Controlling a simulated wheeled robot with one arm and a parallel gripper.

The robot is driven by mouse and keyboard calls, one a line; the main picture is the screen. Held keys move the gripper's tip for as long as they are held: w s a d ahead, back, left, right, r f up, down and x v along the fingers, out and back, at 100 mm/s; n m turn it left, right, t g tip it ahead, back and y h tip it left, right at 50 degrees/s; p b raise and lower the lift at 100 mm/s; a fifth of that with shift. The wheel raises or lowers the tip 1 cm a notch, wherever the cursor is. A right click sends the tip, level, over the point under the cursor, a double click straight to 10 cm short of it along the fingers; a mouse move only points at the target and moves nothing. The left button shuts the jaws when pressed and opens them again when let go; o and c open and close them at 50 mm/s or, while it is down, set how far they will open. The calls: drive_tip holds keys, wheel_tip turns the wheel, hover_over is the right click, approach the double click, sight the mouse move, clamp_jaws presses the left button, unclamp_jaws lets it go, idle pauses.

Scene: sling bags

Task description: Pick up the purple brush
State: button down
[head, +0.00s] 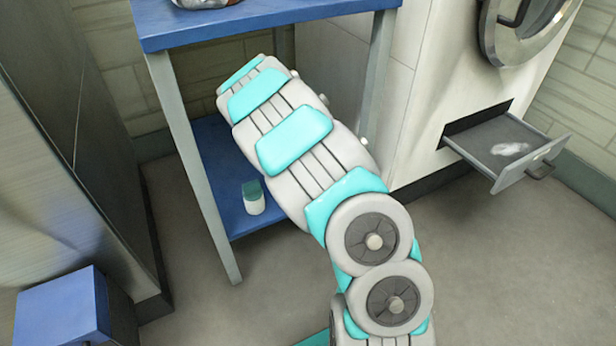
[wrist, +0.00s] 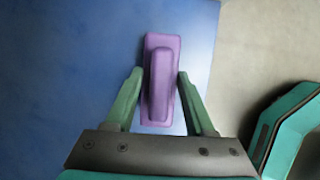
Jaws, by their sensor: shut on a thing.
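The purple brush (wrist: 161,82) shows in the wrist view, long and narrow with a raised ridge along its middle. It is over the blue shelf surface (wrist: 60,80), near that surface's right edge; I cannot tell if it touches the surface. My gripper (wrist: 160,76) has its two green fingers closed on the brush's long sides. In the head view my arm reaches to the lower blue shelf (head: 212,150) and hides the brush and my gripper.
A white container with a teal top (head: 254,198) stands on the lower shelf, left of my arm. The upper blue shelf (head: 270,14) is above. At right, a drawer (head: 512,150) sticks out of a white machine (head: 440,80). A blue box (head: 62,308) is at lower left.

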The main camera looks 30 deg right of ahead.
drive_tip(key=shift+r, duration=0.1)
drive_tip(key=shift+r+p, duration=0.3)
drive_tip(key=shift+r, duration=0.65)
drive_tip(key=shift+s+r, duration=0.2)
drive_tip(key=shift+r, duration=0.65)
drive_tip(key=s+d+r+p, duration=0.1)
drive_tip(key=s+d, duration=0.3)
drive_tip(key=s, duration=1.1)
drive_tip(key=shift+p, duration=0.6)
drive_tip(key=shift+d+r, duration=0.1)
drive_tip(key=c, duration=0.8)
unclamp_jaws()
drive_tip(key=c, duration=0.6)
drive_tip(key=shift+c, duration=0.2)
